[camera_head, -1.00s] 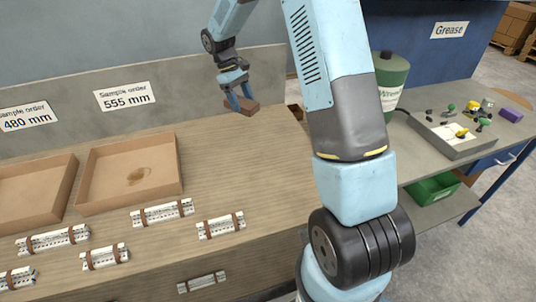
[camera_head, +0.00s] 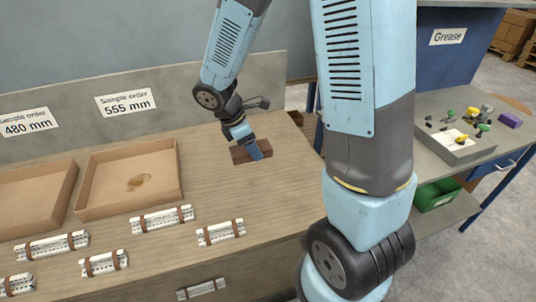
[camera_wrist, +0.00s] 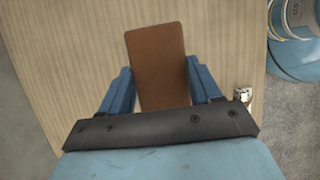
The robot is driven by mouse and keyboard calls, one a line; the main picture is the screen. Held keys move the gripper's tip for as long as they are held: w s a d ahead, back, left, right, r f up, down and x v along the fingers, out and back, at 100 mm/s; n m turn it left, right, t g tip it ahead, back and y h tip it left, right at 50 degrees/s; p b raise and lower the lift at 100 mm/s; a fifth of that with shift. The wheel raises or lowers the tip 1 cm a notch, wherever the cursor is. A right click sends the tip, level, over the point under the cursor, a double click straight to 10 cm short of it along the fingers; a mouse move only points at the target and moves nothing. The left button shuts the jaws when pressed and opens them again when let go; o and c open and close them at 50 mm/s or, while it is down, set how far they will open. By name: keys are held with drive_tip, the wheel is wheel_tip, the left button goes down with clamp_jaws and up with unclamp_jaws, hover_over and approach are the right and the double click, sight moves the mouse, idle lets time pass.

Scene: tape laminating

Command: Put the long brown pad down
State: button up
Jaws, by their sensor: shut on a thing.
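The long brown pad (camera_head: 240,154) is at the right part of the wooden workbench, right of the cardboard trays. It also shows in the wrist view (camera_wrist: 158,65), lengthwise between the fingers and reaching out past them. My gripper (camera_head: 258,151) is shut on the pad, with one blue finger at each side in the wrist view (camera_wrist: 158,88). The pad is at or very close to the bench top; I cannot tell whether it touches. My fingers hide part of it in the head view.
Two cardboard trays (camera_head: 178,192) stand at the left; the right one has a brown stain. Several white strapped bundles (camera_head: 221,232) lie along the front of the bench (camera_head: 270,205). A side table (camera_head: 500,150) with a grey tray stands at the right. Bench around the pad is clear.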

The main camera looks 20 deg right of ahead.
drive_tip(key=w+d+f, duration=0.3)
drive_tip(key=w+f, duration=0.1)
drive_tip(key=w, duration=0.1)
drive_tip(key=w+d+f, duration=0.2)
drive_tip(key=f, duration=0.1)
drive_tip(key=shift+w+d, duration=0.2)
drive_tip(key=shift+d, duration=0.1)
drive_tip(key=shift+w+d+f, duration=0.4)
drive_tip(key=shift+w+f, duration=0.1)
drive_tip(key=shift+f, duration=1.75)
drive_tip(key=o, duration=1.2)
drive_tip(key=shift+f, duration=0.1)
drive_tip(key=shift+w, duration=0.1)
